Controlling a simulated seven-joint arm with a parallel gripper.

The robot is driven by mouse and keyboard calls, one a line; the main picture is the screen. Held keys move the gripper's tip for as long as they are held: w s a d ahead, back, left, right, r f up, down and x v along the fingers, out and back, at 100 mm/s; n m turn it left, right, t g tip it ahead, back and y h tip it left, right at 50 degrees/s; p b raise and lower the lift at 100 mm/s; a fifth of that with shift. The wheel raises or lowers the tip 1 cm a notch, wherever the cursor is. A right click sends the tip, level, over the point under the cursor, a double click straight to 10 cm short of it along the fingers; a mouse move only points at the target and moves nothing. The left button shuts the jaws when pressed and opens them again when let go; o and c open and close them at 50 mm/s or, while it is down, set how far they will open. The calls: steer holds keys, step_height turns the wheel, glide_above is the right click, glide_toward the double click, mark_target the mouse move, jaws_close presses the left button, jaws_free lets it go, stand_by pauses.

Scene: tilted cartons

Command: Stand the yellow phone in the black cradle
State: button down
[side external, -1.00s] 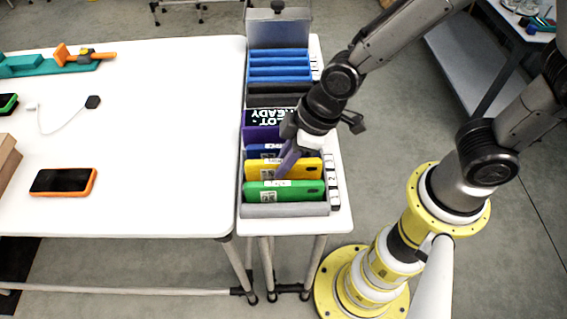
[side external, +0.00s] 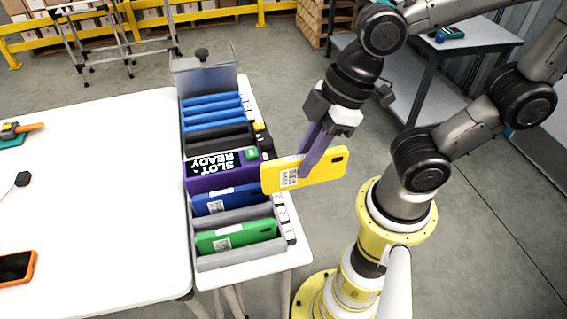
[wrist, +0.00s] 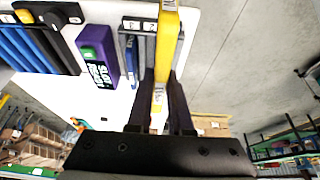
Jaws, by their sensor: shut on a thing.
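My gripper (side external: 312,160) is shut on the yellow phone (side external: 328,172). It holds the phone by its upper edge, above and right of the rack, clear of the slots and slightly tilted in the side view. In the wrist view the phone (wrist: 167,45) is seen edge-on between the two dark fingers (wrist: 161,100). A black section of the rack (side external: 215,138), which looks like the black cradle, lies between the blue dividers and the purple box. It is apart from the phone. Its inside is hard to make out.
The purple box (side external: 215,182) carries a "SLOT READY" display. A blue phone (side external: 228,199) and a green phone (side external: 236,235) stand in grey slots nearer the front. Blue dividers (side external: 212,108) and a clear panel (side external: 205,78) are at the back. An orange phone (side external: 15,268) lies on the white table.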

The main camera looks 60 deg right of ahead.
mark_target(288, 160)
steer(key=shift+s+d+r, duration=0.1)
steer(key=shift+s, duration=0.1)
steer(key=shift+w+a+r+n+g+y, duration=0.3)
steer(key=shift+w+a+r+n, duration=0.65)
steer(key=shift+r+n, duration=0.2)
steer(key=w+r+n, duration=0.1)
steer(key=w, duration=1.5)
steer(key=w+d+f+m, duration=0.1)
steer(key=w+d+f, duration=0.3)
steer(key=w, duration=0.5)
steer(key=shift+w+d+f+m, duration=0.4)
steer(key=shift+w+d+f, duration=0.15)
steer(key=shift+d+f, duration=1.15)
steer(key=shift+w+d+f+m, duration=0.5)
steer(key=shift+d+f, duration=0.65)
steer(key=shift+f, duration=1.05)
steer(key=shift+w+d+f+m, duration=0.25)
steer(key=shift+w+d+f, duration=0.4)
steer(key=shift+d+f, duration=1.05)
steer(key=shift+a+f, duration=0.25)
steer(key=shift+f, duration=0.35)
